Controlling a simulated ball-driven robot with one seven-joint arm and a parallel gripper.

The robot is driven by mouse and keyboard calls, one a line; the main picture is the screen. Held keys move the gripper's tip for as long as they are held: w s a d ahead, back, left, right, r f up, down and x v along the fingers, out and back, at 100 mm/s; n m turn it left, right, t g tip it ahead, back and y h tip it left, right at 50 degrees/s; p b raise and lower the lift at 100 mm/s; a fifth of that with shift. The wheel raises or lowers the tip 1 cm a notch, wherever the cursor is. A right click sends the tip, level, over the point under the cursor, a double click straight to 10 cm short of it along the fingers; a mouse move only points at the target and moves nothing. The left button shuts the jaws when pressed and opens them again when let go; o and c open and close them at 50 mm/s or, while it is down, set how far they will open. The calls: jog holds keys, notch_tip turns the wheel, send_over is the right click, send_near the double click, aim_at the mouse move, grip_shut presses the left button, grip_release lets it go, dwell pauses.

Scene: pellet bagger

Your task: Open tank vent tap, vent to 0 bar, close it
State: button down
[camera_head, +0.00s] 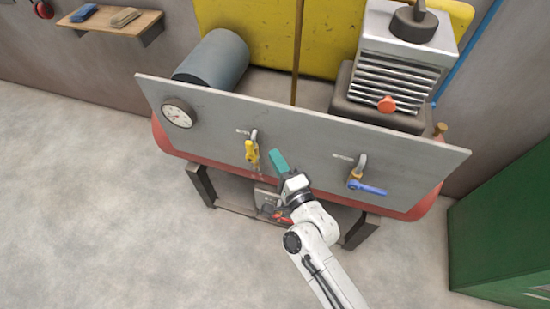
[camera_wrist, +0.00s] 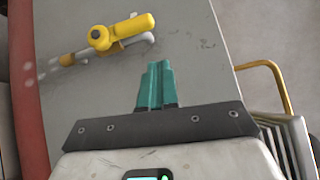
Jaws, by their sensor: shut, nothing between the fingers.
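A grey panel (camera_head: 310,140) stands in front of a red tank (camera_head: 165,140). It carries a yellow-handled tap (camera_head: 251,152) near its middle, a blue-handled tap (camera_head: 366,187) on the right, and a round white gauge (camera_head: 179,114) at the left. The gauge's reading is too small to tell. The yellow handle hangs down; the blue handle points right. No readable label shows which tap is the vent. My gripper (camera_head: 276,156) has teal fingers, shut and empty, just right of the yellow tap. In the wrist view the fingertips (camera_wrist: 158,66) are apart from the yellow tap (camera_wrist: 122,32).
A grey motor cylinder (camera_head: 213,59) and a finned compressor head (camera_head: 398,70) stand behind the panel. A green cabinet (camera_head: 503,215) is at the right. A wooden shelf (camera_head: 108,23) hangs at the upper left. The floor (camera_head: 90,220) at left is clear.

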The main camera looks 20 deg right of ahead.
jog(key=s+d+b, duration=0.1)
jog(key=s, duration=0.8)
jog(key=shift+d+b, duration=0.2)
jog(key=shift+b, duration=0.15)
jog(key=shift+f, duration=0.15)
jog(key=s+d+f+n+g, duration=0.3)
jog(key=s+f+n+g, duration=0.4)
jog(key=n+g, duration=0.4)
jog(key=s+d+n+g+h, duration=0.1)
jog(key=s+d+n+g, duration=0.1)
jog(key=s, duration=0.5)
jog(key=s+d+n+g+h, duration=0.2)
jog(key=s+d+n+g, duration=0.1)
jog(key=s+d, duration=0.4)
jog(key=shift+s+d+r+n+g, duration=0.25)
jog(key=shift+s+n+g, duration=0.1)
jog(key=shift+g, duration=0.45)
